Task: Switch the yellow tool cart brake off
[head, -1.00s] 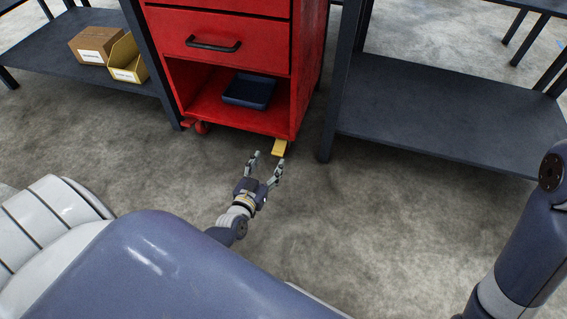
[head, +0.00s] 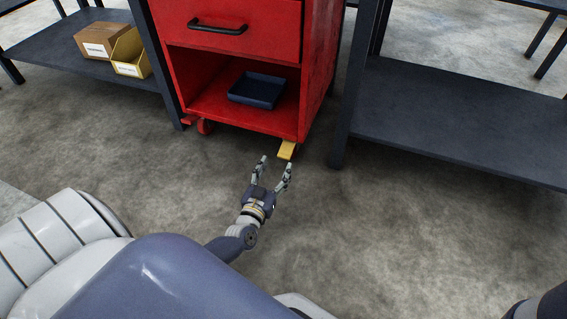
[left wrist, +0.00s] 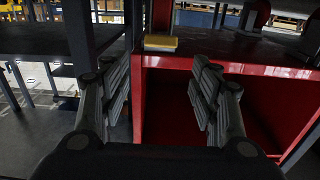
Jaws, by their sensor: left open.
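The red tool cart (head: 243,122) stands between two dark benches. Its yellow brake pedal (head: 286,150) sticks out at the lower front right corner, close to the floor. The pedal also shows in the left wrist view (left wrist: 160,42), beyond and between my fingertips. My left gripper (head: 276,164) is open and empty, low in front of the pedal, with its fingers pointing towards the cart. A small gap seems to lie between the fingertips and the pedal; exact contact cannot be told. My right gripper is out of view.
A red pedal (head: 188,120) and wheel sit at the cart's front left corner. A dark blue tray (head: 257,90) lies in the open compartment. The right bench's leg (head: 338,150) stands close right of the yellow pedal. The floor in front is clear.

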